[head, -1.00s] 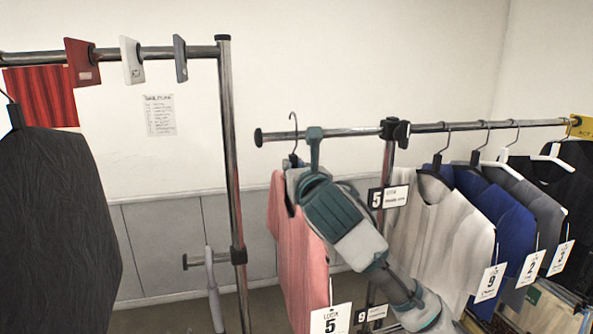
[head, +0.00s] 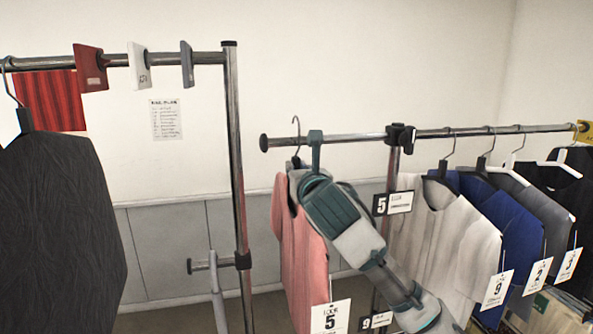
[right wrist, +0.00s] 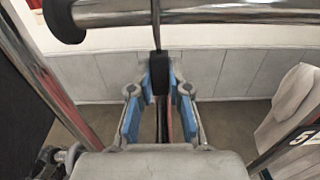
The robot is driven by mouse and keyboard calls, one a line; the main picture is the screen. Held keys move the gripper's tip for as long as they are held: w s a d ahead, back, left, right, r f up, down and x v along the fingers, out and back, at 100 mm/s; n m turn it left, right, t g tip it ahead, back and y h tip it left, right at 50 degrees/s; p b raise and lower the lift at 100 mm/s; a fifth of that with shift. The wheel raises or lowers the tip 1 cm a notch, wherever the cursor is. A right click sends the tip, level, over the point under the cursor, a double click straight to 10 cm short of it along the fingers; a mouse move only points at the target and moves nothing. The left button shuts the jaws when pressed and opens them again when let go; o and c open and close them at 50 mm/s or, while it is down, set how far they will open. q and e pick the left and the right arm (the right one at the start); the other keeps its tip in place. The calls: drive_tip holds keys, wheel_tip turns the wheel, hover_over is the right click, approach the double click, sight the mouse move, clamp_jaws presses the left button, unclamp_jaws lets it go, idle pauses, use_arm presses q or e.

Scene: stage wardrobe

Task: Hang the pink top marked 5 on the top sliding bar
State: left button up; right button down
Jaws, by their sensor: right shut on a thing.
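The pink top (head: 297,245) hangs upright from a dark hanger, its white tag marked 5 (head: 330,317) at the hem. My right gripper (head: 303,176) is shut on the hanger's black neck, also seen in the right wrist view (right wrist: 159,80). The hanger's hook (head: 296,124) is level with the left part of the top sliding bar (head: 345,135), just right of its end cap. In the right wrist view the hook's stem crosses the bar (right wrist: 225,10); I cannot tell whether the hook is over it. My left gripper is not in view.
A cream top (head: 455,240), a blue garment (head: 513,235) and darker ones hang farther right. A 5 sign (head: 393,202) sits by the post (head: 392,165). At left, another rack post (head: 236,170) and a black garment (head: 60,230) stand close. Wall lies behind.

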drive_tip(key=shift+f, duration=0.2)
drive_tip(key=shift+f+b, duration=0.9)
drive_tip(key=shift+f, duration=0.75)
drive_tip(key=c, duration=1)
unclamp_jaws()
drive_tip(key=shift+c, duration=0.2)
